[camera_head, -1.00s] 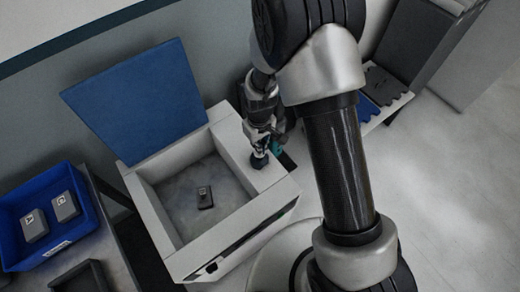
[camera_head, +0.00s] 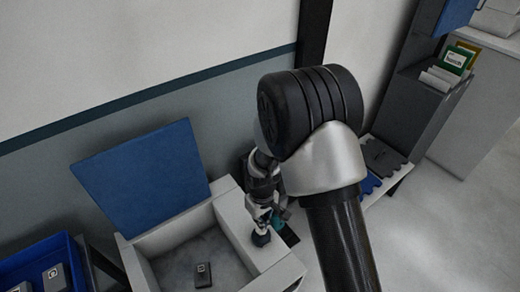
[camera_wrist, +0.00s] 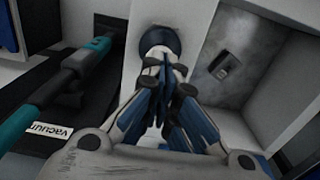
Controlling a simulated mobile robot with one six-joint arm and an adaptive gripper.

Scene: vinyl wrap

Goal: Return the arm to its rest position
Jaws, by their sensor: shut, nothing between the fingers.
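My gripper (camera_head: 262,222) is shut and empty. It hangs over the right rim of the white box (camera_head: 236,222), just by a dark round knob (camera_head: 262,238) on that rim. In the wrist view my gripper's fingers (camera_wrist: 168,75) are closed together, with the knob (camera_wrist: 160,38) just beyond the tips. I cannot tell whether they touch it. My arm is bent and stretched out toward the box, and its dark link fills the middle of the head view.
The box's blue lid (camera_head: 147,175) stands open; a small dark device (camera_head: 203,275) lies inside, also in the wrist view (camera_wrist: 224,65). A blue bin (camera_head: 45,268) is at left, a grey cabinet (camera_head: 420,100) at right.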

